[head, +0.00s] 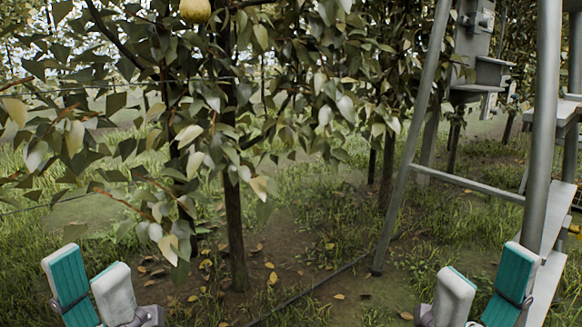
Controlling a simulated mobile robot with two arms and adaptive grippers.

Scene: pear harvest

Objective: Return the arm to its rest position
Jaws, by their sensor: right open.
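My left gripper (91,280) is at the lower left of the head view, with one teal-padded finger and one pale grey finger pointing up. The two fingers look close together from this angle, so I cannot tell how far apart they are. I see nothing held in it. My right gripper (481,280) is at the lower right, open, with a visible gap between its grey finger and its teal-padded finger. It looks empty. Both grippers are cut off by the bottom edge. A yellow pear (195,11) hangs at the top, partly out of frame, well above both grippers.
A leafy pear tree with a thin trunk (234,232) stands ahead, its branches reaching left. A metal ladder (412,140) stands at the right, close behind my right gripper in the picture. A grey box (474,42) is at the upper right. Grass and fallen leaves cover the ground between.

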